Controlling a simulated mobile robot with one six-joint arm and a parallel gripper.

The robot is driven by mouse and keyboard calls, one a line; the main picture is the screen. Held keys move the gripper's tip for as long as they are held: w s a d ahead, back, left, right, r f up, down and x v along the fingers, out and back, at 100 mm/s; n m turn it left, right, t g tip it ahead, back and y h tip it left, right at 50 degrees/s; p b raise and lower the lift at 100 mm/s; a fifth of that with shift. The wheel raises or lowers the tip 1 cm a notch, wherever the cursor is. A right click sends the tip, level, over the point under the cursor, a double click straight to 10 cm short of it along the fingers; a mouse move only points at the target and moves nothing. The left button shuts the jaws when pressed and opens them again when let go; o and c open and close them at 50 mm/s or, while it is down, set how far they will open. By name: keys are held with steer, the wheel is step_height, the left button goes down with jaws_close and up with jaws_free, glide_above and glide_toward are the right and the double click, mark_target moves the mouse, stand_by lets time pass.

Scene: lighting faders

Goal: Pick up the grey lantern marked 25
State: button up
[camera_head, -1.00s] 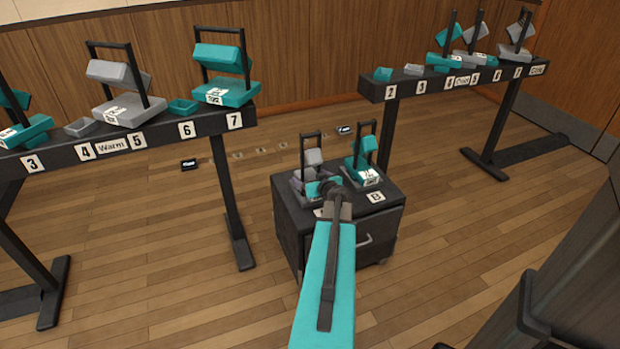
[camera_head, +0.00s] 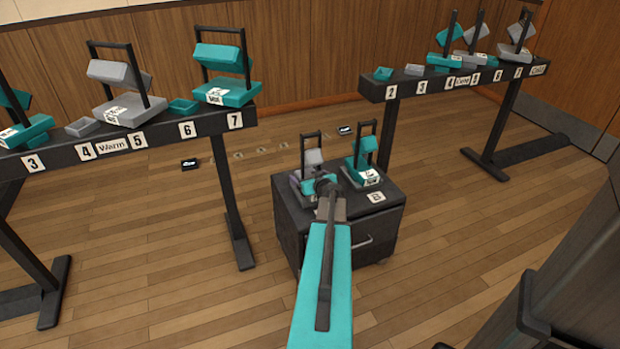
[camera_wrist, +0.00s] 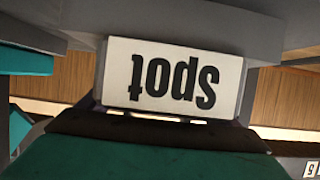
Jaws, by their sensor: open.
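A grey lantern (camera_head: 314,159) with a black upright handle stands on the small dark cart, at the left of its top. My gripper (camera_head: 317,185) is open at the near side of this lantern and hides much of its base. In the wrist view the front of a grey lantern (camera_wrist: 275,45) fills the upper part, very close. Its white label (camera_wrist: 172,80) reads "Spot" upside down. I cannot read a 25 on any lantern. Whether the jaws touch the lantern cannot be told.
A teal lantern (camera_head: 363,160) stands close on the right of the same cart (camera_head: 290,225), which is marked B. A rail marked Warm (camera_head: 165,135) at left and one marked Cold (camera_head: 440,86) at right hold more grey and teal lanterns. Floor between is mostly clear.

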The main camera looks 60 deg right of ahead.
steer(key=c, duration=1.9)
steer(key=shift+r, duration=0.2)
steer(key=shift+r, duration=0.85)
steer(key=shift+r+p, duration=0.4)
steer(key=shift+r, duration=0.55)
steer(key=s+a, duration=0.2)
steer(key=s, duration=0.1)
steer(key=s+a+r, duration=0.1)
steer(key=s+a, duration=0.2)
steer(key=s, duration=0.1)
steer(key=s+a+p, duration=0.1)
steer(key=s+a, duration=0.2)
steer(key=s, duration=0.1)
steer(key=shift+s+a+r, duration=0.1)
steer(key=shift+r, duration=0.05)
steer(key=shift+s+p, duration=0.1)
steer(key=shift+p, duration=0.4)
